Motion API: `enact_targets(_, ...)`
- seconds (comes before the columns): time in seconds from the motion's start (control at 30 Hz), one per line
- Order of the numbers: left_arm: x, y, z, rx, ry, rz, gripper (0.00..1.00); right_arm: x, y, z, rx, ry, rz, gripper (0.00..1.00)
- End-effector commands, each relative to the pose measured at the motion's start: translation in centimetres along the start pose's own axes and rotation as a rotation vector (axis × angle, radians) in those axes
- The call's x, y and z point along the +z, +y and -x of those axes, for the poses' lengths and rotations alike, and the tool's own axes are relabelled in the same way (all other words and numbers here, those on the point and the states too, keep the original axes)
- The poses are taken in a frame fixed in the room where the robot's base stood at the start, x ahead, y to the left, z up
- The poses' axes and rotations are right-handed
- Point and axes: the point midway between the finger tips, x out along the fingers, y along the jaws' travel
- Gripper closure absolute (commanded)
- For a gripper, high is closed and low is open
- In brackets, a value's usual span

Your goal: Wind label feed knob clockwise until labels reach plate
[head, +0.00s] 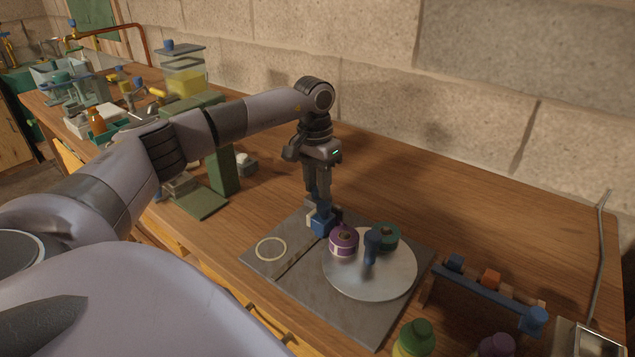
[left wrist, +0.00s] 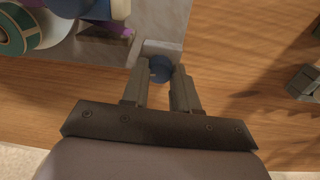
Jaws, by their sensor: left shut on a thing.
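A blue knob (head: 322,220) stands at the back edge of a grey base plate (head: 312,293). My left gripper (head: 319,192) points down and is shut on this knob. In the left wrist view the blue knob (left wrist: 160,68) shows between the two fingertips (left wrist: 162,76), beside a pale block. A purple label roll (head: 343,242) and a teal roll (head: 386,236) stand on a round pale disc (head: 371,283), with a blue upright handle (head: 371,247) between them. A pale ring (head: 270,249) lies on the base plate left of the disc. The fingers partly hide the knob. My right gripper is out of view.
A rack with blue and orange pieces (head: 490,285) stands right of the plate, and a green-capped bottle (head: 414,338) is in front. A green stand (head: 221,160) is to the left, near my left arm. The wooden table (head: 480,215) is clear behind the plate.

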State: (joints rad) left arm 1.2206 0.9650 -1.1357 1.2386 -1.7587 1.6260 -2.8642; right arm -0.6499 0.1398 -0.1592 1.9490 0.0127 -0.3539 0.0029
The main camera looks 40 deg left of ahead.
Motion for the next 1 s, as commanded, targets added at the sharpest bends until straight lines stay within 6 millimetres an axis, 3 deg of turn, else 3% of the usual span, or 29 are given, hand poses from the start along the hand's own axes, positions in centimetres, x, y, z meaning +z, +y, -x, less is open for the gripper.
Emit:
enact_targets(0.17,0.0,0.1,0.0,0.001,-0.002,0.000,1.00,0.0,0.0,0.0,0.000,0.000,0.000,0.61)
enact_targets(0.2,0.0,0.1,0.0,0.001,-0.002,0.000,0.65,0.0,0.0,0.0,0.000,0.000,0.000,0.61)
enact_targets(0.27,0.0,0.1,0.0,0.001,-0.002,0.000,0.46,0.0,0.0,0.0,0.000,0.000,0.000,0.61)
enact_targets(0.63,0.0,0.0,0.5,0.000,0.001,0.002,0.46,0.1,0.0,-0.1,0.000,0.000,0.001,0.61)
enact_targets(1.0,0.0,0.1,6.0,0.002,0.001,0.001,0.46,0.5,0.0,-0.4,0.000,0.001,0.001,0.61)
